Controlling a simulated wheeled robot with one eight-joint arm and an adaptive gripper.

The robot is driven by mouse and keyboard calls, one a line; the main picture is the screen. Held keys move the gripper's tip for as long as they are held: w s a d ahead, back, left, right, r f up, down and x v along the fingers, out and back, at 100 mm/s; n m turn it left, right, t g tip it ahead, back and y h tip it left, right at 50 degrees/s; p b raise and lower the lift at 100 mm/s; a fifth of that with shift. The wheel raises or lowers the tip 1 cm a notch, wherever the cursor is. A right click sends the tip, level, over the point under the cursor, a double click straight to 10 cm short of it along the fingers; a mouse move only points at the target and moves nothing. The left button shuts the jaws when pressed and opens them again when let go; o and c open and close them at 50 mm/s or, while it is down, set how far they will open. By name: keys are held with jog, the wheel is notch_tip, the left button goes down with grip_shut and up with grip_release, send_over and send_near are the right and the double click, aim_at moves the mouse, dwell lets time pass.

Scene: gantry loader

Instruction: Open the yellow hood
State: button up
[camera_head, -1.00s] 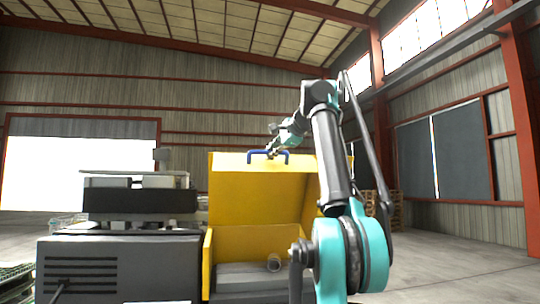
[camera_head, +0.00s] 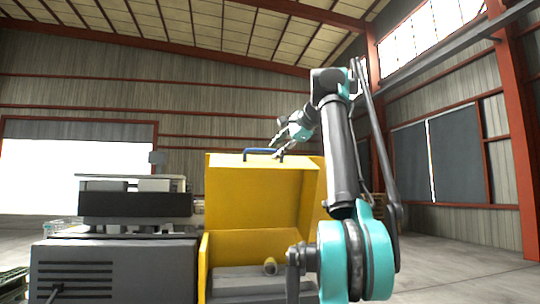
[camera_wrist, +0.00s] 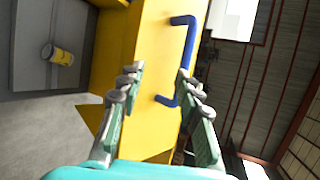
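The yellow hood (camera_head: 255,195) stands raised above the yellow housing (camera_head: 245,246), with its inside facing me. A blue handle (camera_head: 262,152) sits at the hood's top edge. In the wrist view the blue handle (camera_wrist: 188,62) runs up the yellow panel (camera_wrist: 150,130). My gripper (camera_head: 281,146) is at the right end of the handle. In the wrist view my gripper (camera_wrist: 158,85) has its fingers spread apart. The handle's lower end shows between and beyond the fingertips, and I see no grip on it.
A dark grey machine (camera_head: 115,268) stands just left of the housing. Open floor (camera_head: 450,265) lies to the right.

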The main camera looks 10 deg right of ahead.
jog(key=s+d, duration=0.4)
jog(key=s, duration=0.5)
jog(key=shift+s, duration=0.4)
